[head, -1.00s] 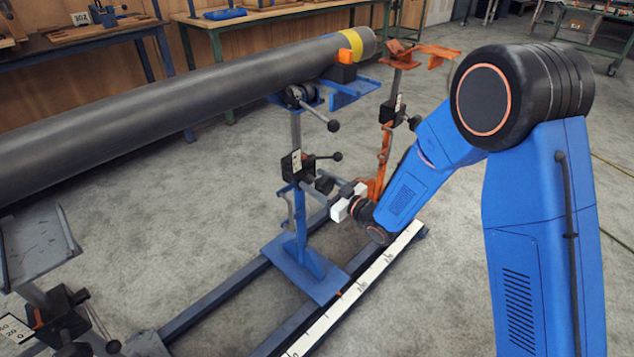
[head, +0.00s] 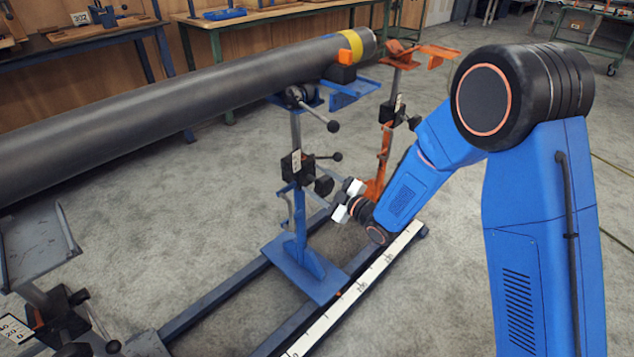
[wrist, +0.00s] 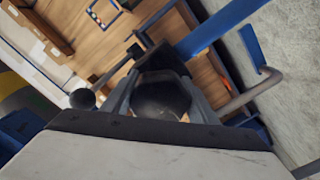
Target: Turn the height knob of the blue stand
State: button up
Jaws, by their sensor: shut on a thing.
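The blue stand (head: 300,240) stands upright on the rail in the middle of the head view, under the far part of the dark pipe (head: 190,88). Its dark height knob (head: 324,185) sticks out to the right of the black clamp block on the post. My gripper (head: 334,188) reaches the knob from the right, rolled so its jaws look tilted. In the wrist view the knob (wrist: 160,98) sits between the two dark fingers of my gripper (wrist: 160,84), which is shut on it. The large pale gripper body hides the lower part of that view.
A lever with a ball end (head: 337,156) sticks out just above the knob; the ball (wrist: 82,98) is close to the fingers in the wrist view. An orange stand (head: 384,150) is close behind my wrist. A scale strip (head: 350,300) runs along the rail.

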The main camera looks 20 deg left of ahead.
jog(key=shift+n, duration=0.3)
jog(key=shift+f, duration=0.1)
jog(key=o, duration=1)
jog(key=shift+o, duration=0.2)
jog(key=shift+s+d, duration=0.1)
jog(key=v, duration=1.7)
jog(key=shift+d, duration=0.1)
